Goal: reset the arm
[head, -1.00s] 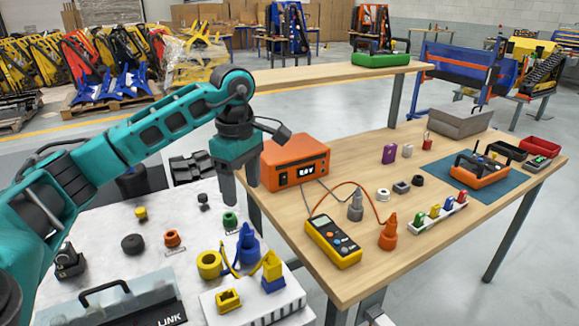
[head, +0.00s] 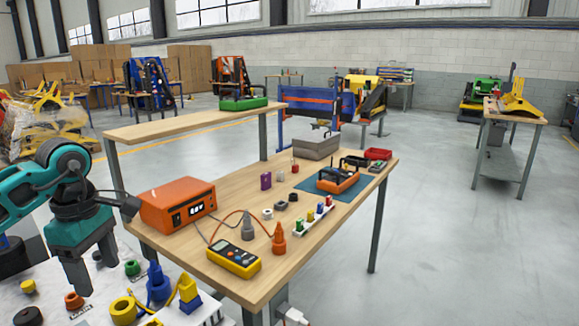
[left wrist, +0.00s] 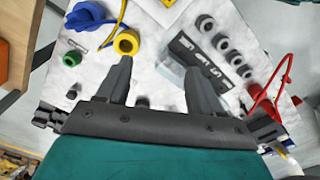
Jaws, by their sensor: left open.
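My left gripper (head: 93,268) hangs fingers down at the lower left of the head view, over the white-topped table and left of the orange power supply (head: 178,205). Its fingers are apart with nothing between them. In the left wrist view the open fingers (left wrist: 157,68) show above the white surface. A yellow ring (left wrist: 127,42) lies close to one fingertip, and it also shows in the head view (head: 123,311). My right gripper is in neither view.
A green ring (head: 132,268), a red-orange ring (head: 74,301) and a blue plug (head: 158,283) stand near the left gripper. A yellow multimeter (head: 234,259) lies on the wooden table (head: 300,257). Open floor lies to the right.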

